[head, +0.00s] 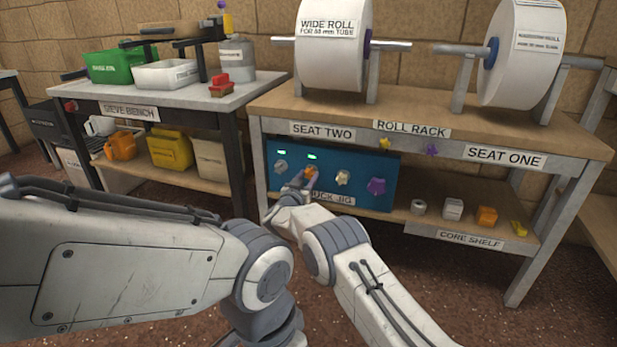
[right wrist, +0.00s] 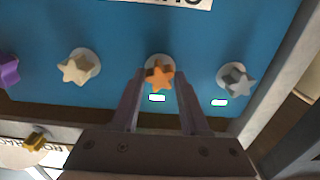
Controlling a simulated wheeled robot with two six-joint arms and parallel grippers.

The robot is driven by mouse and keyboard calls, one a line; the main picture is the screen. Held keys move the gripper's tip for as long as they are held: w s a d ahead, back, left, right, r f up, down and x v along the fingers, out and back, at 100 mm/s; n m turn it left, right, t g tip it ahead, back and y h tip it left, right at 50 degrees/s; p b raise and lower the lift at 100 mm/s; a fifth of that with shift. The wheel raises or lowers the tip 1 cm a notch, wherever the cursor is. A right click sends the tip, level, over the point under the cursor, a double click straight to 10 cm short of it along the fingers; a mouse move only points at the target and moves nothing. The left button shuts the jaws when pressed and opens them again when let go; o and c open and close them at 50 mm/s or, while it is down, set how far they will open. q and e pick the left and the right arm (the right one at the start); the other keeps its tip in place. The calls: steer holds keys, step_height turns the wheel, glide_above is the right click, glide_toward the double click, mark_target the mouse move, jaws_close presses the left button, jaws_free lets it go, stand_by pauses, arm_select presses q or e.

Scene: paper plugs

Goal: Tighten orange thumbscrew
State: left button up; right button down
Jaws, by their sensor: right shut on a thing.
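The orange thumbscrew (head: 311,172) is a star-shaped knob on the front of the blue chuck jig (head: 385,162). In the right wrist view the orange thumbscrew (right wrist: 159,76) sits between the two fingers. My right gripper (head: 303,181) reaches up to the jig and is shut on this knob; its fingers also show in the right wrist view (right wrist: 159,84). A grey knob (head: 281,166), a beige knob (head: 342,178) and a purple knob (head: 377,186) sit on the same panel. Small green lights show by the grey and orange knobs. My left gripper is not in view.
The jig stands under the roll rack's wooden top (head: 420,126), which bears two large white rolls. Small parts stand on the core shelf (head: 468,237) to the right. The sieve bench (head: 185,100) with bins stands at the left.

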steer(key=c, duration=0.9)
jaws_free()
steer(key=shift+c, duration=0.2)
jaws_close()
steer(key=shift+m+b, duration=0.5)
steer(key=shift+m, duration=1.3)
steer(key=o, duration=0.5)
jaws_free()
